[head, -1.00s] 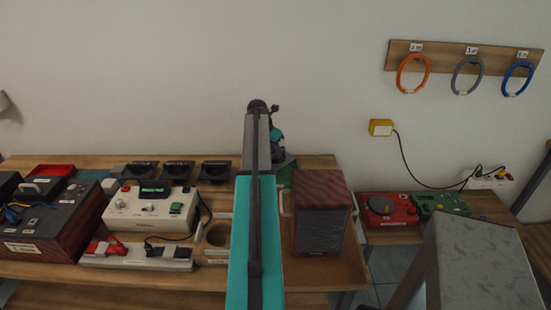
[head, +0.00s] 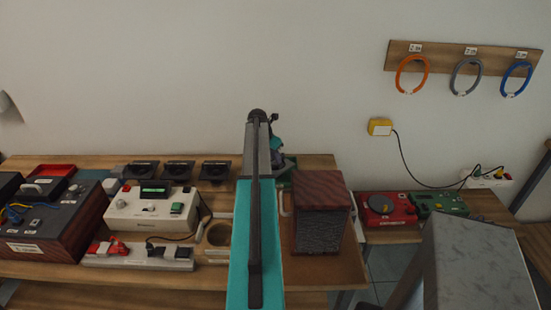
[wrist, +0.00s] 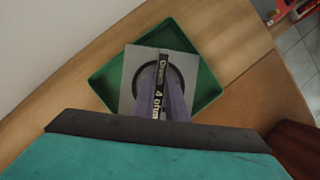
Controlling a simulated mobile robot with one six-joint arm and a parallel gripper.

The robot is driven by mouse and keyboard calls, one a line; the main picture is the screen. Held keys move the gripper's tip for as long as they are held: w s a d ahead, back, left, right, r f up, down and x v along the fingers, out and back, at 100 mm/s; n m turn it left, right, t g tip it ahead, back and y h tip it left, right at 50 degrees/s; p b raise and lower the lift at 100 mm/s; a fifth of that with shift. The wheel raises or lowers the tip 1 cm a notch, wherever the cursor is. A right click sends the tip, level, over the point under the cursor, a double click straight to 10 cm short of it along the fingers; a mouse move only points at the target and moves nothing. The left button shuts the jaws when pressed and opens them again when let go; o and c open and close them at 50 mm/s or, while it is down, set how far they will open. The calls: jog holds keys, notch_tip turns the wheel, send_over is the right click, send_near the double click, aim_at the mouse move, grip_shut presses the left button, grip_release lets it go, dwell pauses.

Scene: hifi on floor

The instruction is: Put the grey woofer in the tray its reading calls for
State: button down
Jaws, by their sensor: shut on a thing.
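The grey woofer (wrist: 131,68) is a square grey plate with a black round cone and a label that reads "4 ohm", in the wrist view. My gripper (wrist: 160,80) is shut on it. The woofer is over the green tray (wrist: 210,97), turned at an angle to its walls. I cannot tell whether it touches the tray floor. In the head view the green tray (head: 289,162) shows only in part at the back, and my arm hides the woofer. A red tray (head: 55,170) stands at the back left.
A white meter (head: 150,212) with a lit green display stands left of my arm, with several black drivers (head: 178,171) behind it. A wooden speaker box (head: 320,215) stands close right of my arm. Red (head: 387,209) and green (head: 440,204) devices are farther right.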

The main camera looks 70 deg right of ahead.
jog(key=c, duration=1.8)
grip_release()
jog(key=shift+o, duration=0.2)
jog(key=shift+r, duration=0.15)
jog(key=b+v, duration=0.2)
jog(key=v, duration=1)
jog(key=shift+w+a, duration=0.1)
jog(key=shift+w, duration=0.05)
